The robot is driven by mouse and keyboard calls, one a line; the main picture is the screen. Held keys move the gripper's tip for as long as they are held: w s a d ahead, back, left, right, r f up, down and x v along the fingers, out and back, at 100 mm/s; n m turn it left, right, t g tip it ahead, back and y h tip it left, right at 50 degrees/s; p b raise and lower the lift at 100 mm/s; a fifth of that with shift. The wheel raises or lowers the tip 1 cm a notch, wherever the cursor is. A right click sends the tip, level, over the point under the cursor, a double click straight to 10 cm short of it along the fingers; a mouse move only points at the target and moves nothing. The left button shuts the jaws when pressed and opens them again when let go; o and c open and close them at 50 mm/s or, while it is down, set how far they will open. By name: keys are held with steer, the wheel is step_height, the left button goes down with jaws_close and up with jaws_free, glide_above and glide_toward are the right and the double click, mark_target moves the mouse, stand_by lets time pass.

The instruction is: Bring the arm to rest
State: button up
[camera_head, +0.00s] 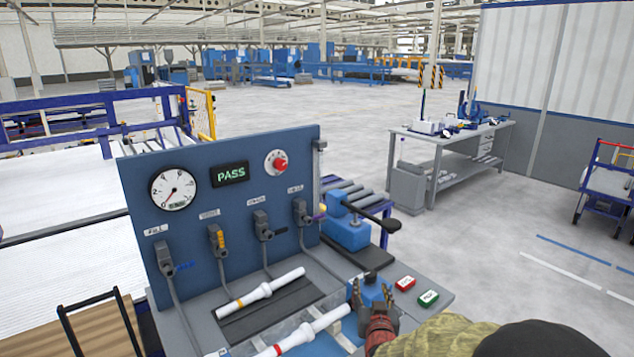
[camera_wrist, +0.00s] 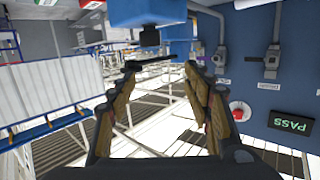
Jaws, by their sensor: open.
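My gripper (camera_head: 380,305) is at the lower right of the test bench in the head view, in front of a blue clamp-like block (camera_head: 372,289). In the wrist view my gripper (camera_wrist: 162,70) has its two brown-padded fingers spread wide, with nothing between them. A white pipe with a yellow band (camera_head: 262,292) lies on a dark pad on the bench. A second white pipe with a red band (camera_head: 308,330) lies nearer, its right end close to the blue block. Whether my gripper touches the block cannot be told.
A blue panel (camera_head: 225,175) stands behind the pipes, with a gauge (camera_head: 173,188), a PASS display (camera_head: 230,174), a red knob (camera_head: 277,162) and several valves. Open floor lies to the right.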

steer(key=s+r+g+y, duration=0.1)
steer(key=s+r+g, duration=0.2)
steer(key=s+r, duration=0.5)
steer(key=s+d+r+n+g+p, duration=0.1)
steer(key=s+g, duration=0.6)
steer(key=s, duration=2.6)
steer(key=shift+d+r+p, duration=0.6)
steer(key=shift+d+r, duration=0.15)
steer(key=shift+r, duration=0.1)
